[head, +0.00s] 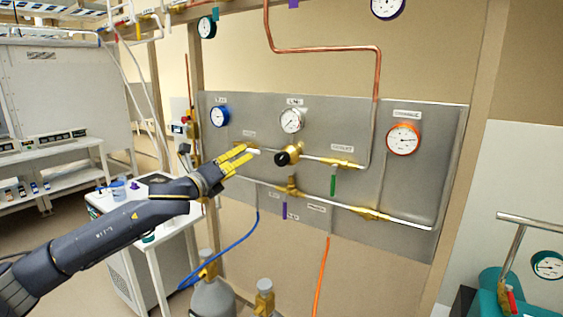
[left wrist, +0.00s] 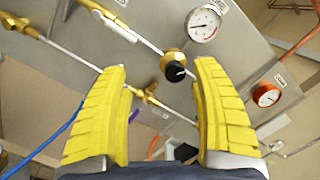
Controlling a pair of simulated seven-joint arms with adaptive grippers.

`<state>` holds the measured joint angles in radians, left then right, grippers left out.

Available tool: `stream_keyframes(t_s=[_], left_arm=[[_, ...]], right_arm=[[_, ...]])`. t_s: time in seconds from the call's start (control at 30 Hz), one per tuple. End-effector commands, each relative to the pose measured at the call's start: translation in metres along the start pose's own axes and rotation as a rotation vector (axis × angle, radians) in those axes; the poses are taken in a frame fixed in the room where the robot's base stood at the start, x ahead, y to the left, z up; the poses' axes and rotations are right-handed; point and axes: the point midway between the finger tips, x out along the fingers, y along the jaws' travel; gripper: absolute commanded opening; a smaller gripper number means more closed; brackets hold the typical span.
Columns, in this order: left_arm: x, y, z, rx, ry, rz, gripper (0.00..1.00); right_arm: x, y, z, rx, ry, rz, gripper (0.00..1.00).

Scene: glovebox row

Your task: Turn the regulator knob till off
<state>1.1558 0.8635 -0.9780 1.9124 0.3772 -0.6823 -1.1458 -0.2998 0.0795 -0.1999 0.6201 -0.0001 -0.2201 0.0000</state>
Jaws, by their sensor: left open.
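The regulator knob (head: 283,159) is a black round knob on a brass regulator body (head: 290,150), fixed to the grey metal panel (head: 235,187). A white-faced gauge (head: 291,120) sits just above it. In the left wrist view the black knob (left wrist: 175,71) shows between my yellow fingers, beyond their tips. My left gripper (head: 248,157) is open and empty, to the left of the knob and apart from it in the head view; its fingers also show in the left wrist view (left wrist: 157,75). My right gripper is not in view.
A blue-rimmed gauge (head: 220,116) and an orange-rimmed gauge (head: 403,139) flank the regulator. Brass fittings and pipes cross the panel, with a green-handled valve (head: 333,185) right of the knob. A blue hose (head: 226,264) and an orange hose (head: 320,275) hang below.

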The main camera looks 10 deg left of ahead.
Motion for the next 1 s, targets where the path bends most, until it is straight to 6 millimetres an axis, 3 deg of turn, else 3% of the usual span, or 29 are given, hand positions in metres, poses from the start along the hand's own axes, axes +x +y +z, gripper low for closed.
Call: stream_keyframes(t_s=[0.1,0.2,0.53,0.77,1.0], left_arm=[[-0.022,-0.019,-0.035,0.211,0.065,-0.016,0.64],[-0.033,-0.032,-0.055,0.362,0.097,-0.032,0.64],[-0.035,-0.029,-0.057,0.638,0.101,-0.012,0.64],[-0.017,-0.029,-0.058,0.654,0.099,-0.015,0.64],[0.025,-0.028,-0.063,0.651,0.100,-0.014,0.64]], right_arm=[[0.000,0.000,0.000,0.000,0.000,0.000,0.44],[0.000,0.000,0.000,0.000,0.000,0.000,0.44],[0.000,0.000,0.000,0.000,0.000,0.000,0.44],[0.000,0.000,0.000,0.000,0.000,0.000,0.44],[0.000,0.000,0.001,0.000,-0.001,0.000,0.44]])
